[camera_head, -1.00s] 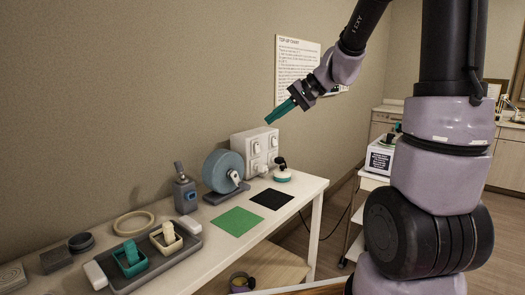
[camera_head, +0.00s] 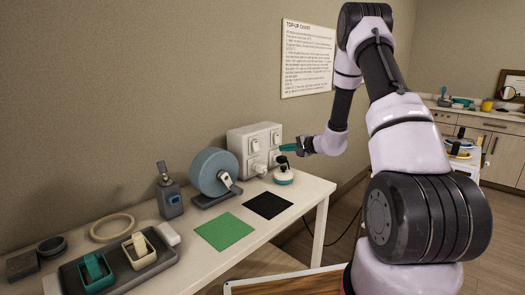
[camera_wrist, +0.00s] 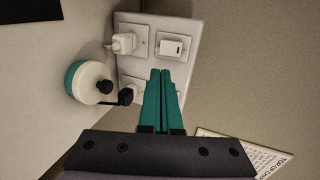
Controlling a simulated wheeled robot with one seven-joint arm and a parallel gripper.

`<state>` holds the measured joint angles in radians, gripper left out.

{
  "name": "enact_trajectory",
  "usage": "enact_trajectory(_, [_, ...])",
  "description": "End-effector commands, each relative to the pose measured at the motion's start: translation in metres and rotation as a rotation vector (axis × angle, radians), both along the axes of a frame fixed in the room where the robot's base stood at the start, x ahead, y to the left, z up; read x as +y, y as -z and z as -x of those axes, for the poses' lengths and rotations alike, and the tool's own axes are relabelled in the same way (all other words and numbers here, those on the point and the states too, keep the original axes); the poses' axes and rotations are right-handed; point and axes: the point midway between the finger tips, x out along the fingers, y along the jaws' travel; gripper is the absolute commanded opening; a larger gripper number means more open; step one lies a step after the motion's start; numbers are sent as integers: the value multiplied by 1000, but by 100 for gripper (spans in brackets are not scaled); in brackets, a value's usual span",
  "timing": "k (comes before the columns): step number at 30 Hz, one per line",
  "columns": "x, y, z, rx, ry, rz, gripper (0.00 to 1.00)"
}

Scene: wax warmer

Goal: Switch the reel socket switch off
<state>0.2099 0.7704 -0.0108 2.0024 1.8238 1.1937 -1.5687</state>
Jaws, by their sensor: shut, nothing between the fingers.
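A white socket box (camera_head: 240,138) stands at the back of the table against the wall, with switches above and plugs below. In the wrist view, a white switch (camera_wrist: 173,46) shows at upper right and a white plug (camera_wrist: 124,43) sits beside it. The grey-blue reel (camera_head: 212,172) stands left of the box. My gripper (camera_head: 287,148) has teal fingers, shut and empty, near the right side of the box. In the wrist view, the fingers (camera_wrist: 166,75) overlap the lower part of the panel and hide the second switch. I cannot tell whether they touch it, nor the switch's state.
A white and teal pot (camera_head: 284,176) with a black knob stands close to the box. Black (camera_head: 268,205) and green (camera_head: 225,231) mats lie in front. A grey device (camera_head: 169,197) and a tray (camera_head: 72,284) stand to the left. A poster (camera_head: 307,58) hangs on the wall.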

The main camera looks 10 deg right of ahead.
Motion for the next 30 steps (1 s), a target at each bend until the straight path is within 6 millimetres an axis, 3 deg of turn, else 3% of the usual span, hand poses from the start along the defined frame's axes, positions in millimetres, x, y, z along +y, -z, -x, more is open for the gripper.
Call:
enact_trajectory(14, [4, 4, -7, -1, 2, 0, 0])
enact_trajectory(30, [62, 38, -86, -1, 1, 0, 0])
